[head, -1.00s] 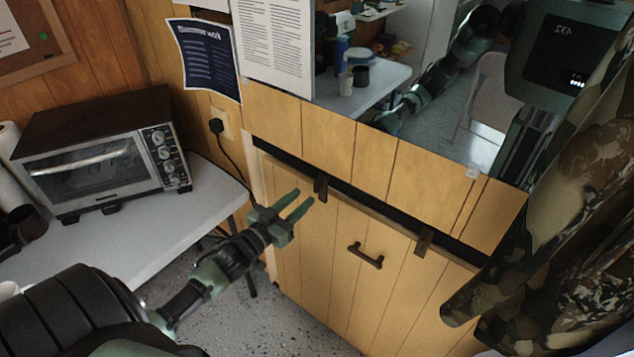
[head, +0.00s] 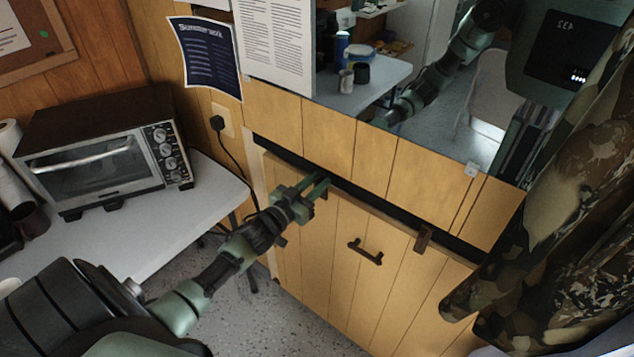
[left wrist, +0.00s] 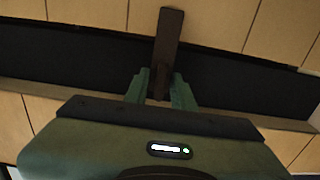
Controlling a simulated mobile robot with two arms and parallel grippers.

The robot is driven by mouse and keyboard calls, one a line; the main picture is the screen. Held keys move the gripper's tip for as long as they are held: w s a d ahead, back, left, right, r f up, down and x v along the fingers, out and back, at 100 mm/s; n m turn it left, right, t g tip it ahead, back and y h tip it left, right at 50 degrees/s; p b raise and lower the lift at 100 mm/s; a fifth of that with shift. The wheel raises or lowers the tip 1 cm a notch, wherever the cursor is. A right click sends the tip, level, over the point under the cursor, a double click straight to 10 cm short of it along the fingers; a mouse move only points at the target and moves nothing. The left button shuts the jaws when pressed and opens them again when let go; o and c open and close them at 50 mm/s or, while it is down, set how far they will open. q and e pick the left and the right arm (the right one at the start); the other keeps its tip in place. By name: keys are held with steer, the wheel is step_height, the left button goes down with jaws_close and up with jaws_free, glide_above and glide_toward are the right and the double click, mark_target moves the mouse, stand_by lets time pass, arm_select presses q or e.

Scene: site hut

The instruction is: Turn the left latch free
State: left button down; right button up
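The left latch is a dark brown bar (left wrist: 168,45) that stands nearly upright across the dark gap in the left wrist view. In the head view my gripper hides most of it. My left gripper (head: 318,187) is at this latch, and in the left wrist view its two green fingertips (left wrist: 161,92) are apart, one on each side of the bar's near end. The right finger looks very near the bar; I cannot tell if it touches. The right latch (head: 423,239) hangs across the panel's top edge. My right gripper is not in view.
The wooden panel (head: 335,250) has a dark handle (head: 365,253) in its middle. A toaster oven (head: 100,160) stands on a white table (head: 130,230) at left. A camouflage curtain (head: 560,200) hangs at right. A mirror (head: 420,90) is above the panel.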

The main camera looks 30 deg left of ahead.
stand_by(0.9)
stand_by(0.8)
arm_select(q)
steer(key=n+p, duration=0.2)
steer(key=n, duration=0.1)
steer(key=shift+a+r+n, duration=0.1)
steer(key=shift+n, duration=0.3)
steer(key=n, duration=0.3)
steer(key=shift+n+p, duration=0.3)
steer(key=shift+p, duration=0.1)
steer(key=n, duration=0.4)
steer(key=shift+a+f+n, duration=0.1)
steer(key=shift+f+n, duration=0.2)
steer(key=n+b, duration=0.2)
steer(key=n, duration=0.2)
steer(key=shift+f, duration=0.1)
steer(key=shift+n+b, duration=0.3)
steer(key=shift+n, duration=0.8)
